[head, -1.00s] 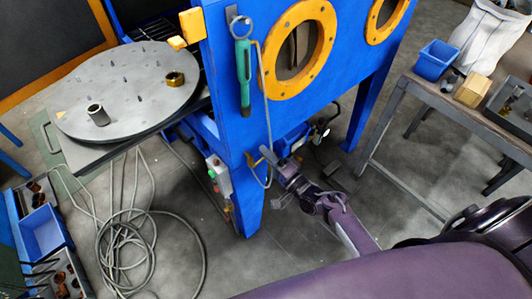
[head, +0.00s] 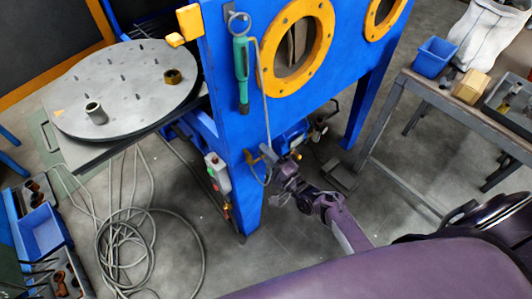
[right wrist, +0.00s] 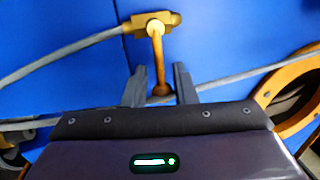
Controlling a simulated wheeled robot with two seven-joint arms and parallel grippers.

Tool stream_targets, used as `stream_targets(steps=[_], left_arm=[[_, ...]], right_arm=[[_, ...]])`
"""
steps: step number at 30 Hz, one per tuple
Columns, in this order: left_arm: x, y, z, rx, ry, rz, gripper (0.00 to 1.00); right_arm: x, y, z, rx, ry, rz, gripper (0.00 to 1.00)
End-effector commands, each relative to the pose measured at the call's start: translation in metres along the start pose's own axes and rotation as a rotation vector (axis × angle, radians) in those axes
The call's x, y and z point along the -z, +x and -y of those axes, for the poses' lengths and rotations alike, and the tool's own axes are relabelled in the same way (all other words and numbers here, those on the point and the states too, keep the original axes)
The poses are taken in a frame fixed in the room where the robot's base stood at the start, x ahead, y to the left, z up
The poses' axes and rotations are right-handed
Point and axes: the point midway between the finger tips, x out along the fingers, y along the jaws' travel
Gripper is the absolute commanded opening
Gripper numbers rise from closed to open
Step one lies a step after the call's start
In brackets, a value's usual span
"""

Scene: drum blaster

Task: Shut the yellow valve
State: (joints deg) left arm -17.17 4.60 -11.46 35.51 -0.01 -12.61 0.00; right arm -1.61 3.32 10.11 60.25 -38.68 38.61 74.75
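The yellow valve (right wrist: 152,24) is a brass-coloured fitting on a grey hose against the blue cabinet, near the top of the right wrist view. Its thin lever (right wrist: 157,55) points down the picture to a rounded end. My right gripper (right wrist: 160,68) is open, with one finger on each side of the lever's lower part. Gaps show between lever and fingers. In the head view the valve (head: 254,159) is small and partly hidden by my right gripper (head: 274,168), low on the cabinet front. My left gripper is not in view.
The blue cabinet (head: 225,75) has round orange-rimmed ports and a hanging green-handled tool (head: 242,72). A grey hose runs down beside the valve. A control box (head: 217,172) is left of my gripper. A workbench (head: 445,105) stands at right; coiled cable (head: 125,250) lies on the floor.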

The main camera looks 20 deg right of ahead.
Motion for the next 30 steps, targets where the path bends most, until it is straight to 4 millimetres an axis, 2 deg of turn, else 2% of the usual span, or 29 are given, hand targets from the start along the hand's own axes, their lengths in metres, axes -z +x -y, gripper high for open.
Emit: stream_targets(steps=[1, 3, 12, 16, 24, 30], left_arm=[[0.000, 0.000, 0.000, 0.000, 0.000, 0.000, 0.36], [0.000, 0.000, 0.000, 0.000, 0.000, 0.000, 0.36], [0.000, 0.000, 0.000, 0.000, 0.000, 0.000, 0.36], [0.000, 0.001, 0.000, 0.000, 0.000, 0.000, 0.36], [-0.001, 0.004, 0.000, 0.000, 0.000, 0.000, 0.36], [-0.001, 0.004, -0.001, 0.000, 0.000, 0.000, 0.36]], right_arm=[[0.000, 0.000, 0.000, -0.001, 0.000, 0.000, 0.32], [0.000, 0.000, 0.000, 0.000, 0.000, 0.000, 0.38], [0.000, -0.003, 0.000, 0.000, -0.001, 0.001, 0.38], [0.000, -0.019, -0.001, -0.002, 0.000, 0.001, 0.38], [0.000, -0.064, -0.001, -0.002, 0.000, 0.000, 0.38], [0.000, -0.078, 0.000, 0.000, 0.000, 0.001, 0.38]])
